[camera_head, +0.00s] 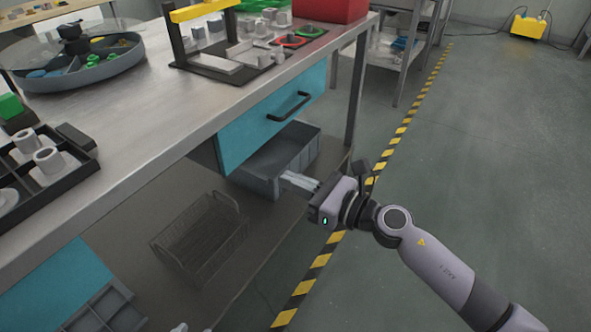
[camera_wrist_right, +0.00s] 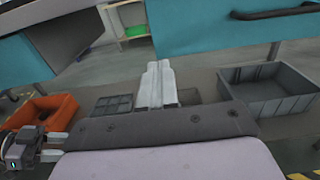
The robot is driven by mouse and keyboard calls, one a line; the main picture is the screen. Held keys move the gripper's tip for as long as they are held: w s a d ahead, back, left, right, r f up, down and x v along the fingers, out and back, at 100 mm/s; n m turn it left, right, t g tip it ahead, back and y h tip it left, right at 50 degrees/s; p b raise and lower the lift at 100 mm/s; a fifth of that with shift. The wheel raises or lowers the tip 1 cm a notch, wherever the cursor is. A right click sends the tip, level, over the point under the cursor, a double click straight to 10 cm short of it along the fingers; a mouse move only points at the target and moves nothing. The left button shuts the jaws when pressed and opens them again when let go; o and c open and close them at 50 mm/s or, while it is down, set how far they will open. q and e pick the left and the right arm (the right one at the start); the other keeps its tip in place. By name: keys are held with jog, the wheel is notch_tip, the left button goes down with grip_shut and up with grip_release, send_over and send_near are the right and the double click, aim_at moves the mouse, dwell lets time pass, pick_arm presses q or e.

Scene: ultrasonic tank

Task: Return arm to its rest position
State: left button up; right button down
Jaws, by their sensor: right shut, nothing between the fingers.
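My right gripper (camera_head: 288,179) reaches in from the lower right of the head view, beside the workbench (camera_head: 175,118) and in front of its blue drawer. Its pale fingers are together with nothing between them. In the right wrist view its fingertips (camera_wrist_right: 158,66) point up the middle of the picture. My left gripper (camera_wrist_right: 53,147) shows at the lower left of the right wrist view, with its two fingers apart and nothing visible between them.
A blue drawer (camera_head: 270,115) with a black handle hangs under the worktop. A grey bin (camera_head: 265,178) and a wire basket (camera_head: 200,240) sit on the lower shelf. An orange bin (camera_wrist_right: 42,117) is near the left gripper.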

jog(key=s+d+f+n+h, duration=0.6)
jog(key=s+d+f+n, duration=0.4)
jog(key=n, duration=0.3)
jog(key=s+d+f+n+h, duration=0.6)
jog(key=s+d+f+n, duration=0.25)
jog(key=s+n, duration=0.45)
notch_tip(320, 180, up, 11)
jog(key=n+p, duration=0.1)
jog(key=p, duration=1.3)
jog(key=shift+w+d+f+h, duration=0.15)
jog(key=shift+w+d+h, duration=0.1)
jog(key=shift+h, duration=0.15)
